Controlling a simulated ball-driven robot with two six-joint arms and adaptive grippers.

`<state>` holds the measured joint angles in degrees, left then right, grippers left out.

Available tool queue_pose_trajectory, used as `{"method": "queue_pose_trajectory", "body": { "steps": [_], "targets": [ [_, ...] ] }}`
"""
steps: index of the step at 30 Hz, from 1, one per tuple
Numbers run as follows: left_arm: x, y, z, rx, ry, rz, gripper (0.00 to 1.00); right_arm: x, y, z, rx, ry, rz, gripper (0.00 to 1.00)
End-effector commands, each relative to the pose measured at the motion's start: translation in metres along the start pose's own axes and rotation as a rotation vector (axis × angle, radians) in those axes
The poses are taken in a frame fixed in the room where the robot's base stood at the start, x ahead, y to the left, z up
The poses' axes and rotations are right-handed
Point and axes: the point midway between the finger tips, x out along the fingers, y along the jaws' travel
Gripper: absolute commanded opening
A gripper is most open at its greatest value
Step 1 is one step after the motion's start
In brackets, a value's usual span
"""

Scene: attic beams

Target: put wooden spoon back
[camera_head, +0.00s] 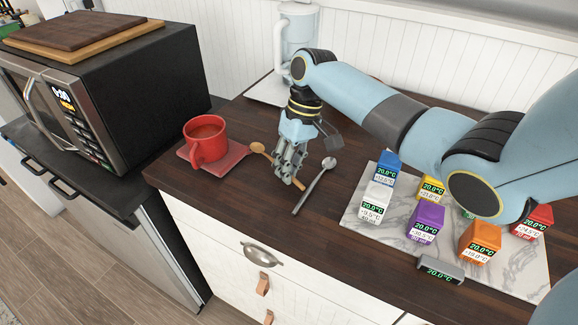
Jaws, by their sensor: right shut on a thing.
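The wooden spoon (258,148) lies on the dark wooden counter beside the red mug, its bowl end toward the mug. My right gripper (288,178) points down over the spoon's handle and is shut on it; the fingers hide part of the handle. A metal spoon (316,184) lies on the counter just right of the gripper, apart from it. My left gripper is not in view.
A red mug (206,140) stands on a red coaster (230,155) at left. A marble board (375,228) with several coloured labelled blocks is at right. A pale blue blender-like appliance (298,30) stands behind my arm. A black microwave (150,85) is at far left.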

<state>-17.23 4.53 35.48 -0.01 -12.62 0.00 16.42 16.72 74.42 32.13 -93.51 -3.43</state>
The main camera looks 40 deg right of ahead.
Motion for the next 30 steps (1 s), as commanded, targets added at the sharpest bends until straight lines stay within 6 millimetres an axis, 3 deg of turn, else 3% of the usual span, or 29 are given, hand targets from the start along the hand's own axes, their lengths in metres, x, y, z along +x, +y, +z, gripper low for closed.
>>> {"method": "queue_pose_trajectory", "body": {
  "steps": [7, 8, 13, 23, 30],
  "targets": [
    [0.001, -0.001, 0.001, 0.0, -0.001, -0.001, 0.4, 0.004, 0.001, 0.0, 0.0, 0.0, 0.0, 0.0],
    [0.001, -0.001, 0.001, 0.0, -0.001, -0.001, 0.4, 0.003, 0.001, 0.0, 0.0, 0.0, 0.0, 0.13],
    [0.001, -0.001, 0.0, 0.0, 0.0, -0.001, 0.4, 0.003, 0.001, 0.0, 0.0, 0.0, 0.0, 0.33],
    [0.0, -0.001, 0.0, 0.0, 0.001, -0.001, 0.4, -0.003, 0.0, 0.0, 0.0, 0.001, 0.001, 0.33],
    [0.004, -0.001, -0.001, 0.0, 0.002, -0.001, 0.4, -0.048, 0.002, -0.001, -0.002, 0.004, 0.004, 0.33]
  ]
}}
